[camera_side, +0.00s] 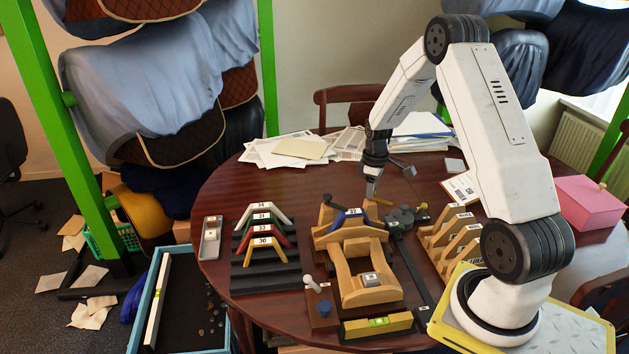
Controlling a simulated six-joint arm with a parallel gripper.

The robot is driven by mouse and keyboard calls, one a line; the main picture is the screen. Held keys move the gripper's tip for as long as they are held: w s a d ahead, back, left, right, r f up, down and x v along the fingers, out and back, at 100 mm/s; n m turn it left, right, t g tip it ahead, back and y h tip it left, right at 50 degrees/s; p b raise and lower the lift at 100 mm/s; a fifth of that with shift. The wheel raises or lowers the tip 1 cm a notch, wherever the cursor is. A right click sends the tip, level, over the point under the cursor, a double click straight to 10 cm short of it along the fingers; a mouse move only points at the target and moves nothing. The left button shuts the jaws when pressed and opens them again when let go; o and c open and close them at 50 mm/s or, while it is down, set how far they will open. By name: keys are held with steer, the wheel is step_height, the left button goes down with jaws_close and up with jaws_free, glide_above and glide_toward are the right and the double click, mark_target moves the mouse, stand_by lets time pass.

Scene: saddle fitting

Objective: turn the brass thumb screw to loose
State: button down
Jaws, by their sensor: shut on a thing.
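My gripper (370,193) points down at the back of the wooden saddle fixture (361,262), near its right upper end. It is shut on a small piece that appears to be the brass thumb screw; the jaws largely hide it. A short brass-coloured bar (382,202) shows just right of the fingertips. The screw's thread and how far it is turned cannot be seen. A blue arched plate (346,216) with a number label lies across the fixture below the gripper. A dark peg (328,199) stands at the fixture's left upper end.
A dark grey clamp-like device (402,217) with a brass-coloured knob (423,206) sits right of the gripper. A stepped black rack (264,272) holds several coloured arches. A slotted wooden rack (449,239) stands right. A yellow level (378,324) lies in front. Papers (292,150) cover the back.

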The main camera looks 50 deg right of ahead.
steer(key=n, duration=0.5)
steer(key=shift+n, duration=0.4)
steer(key=shift+c, duration=1.9)
jaws_free()
steer(key=shift+r, duration=0.15)
steer(key=shift+r, duration=3.8)
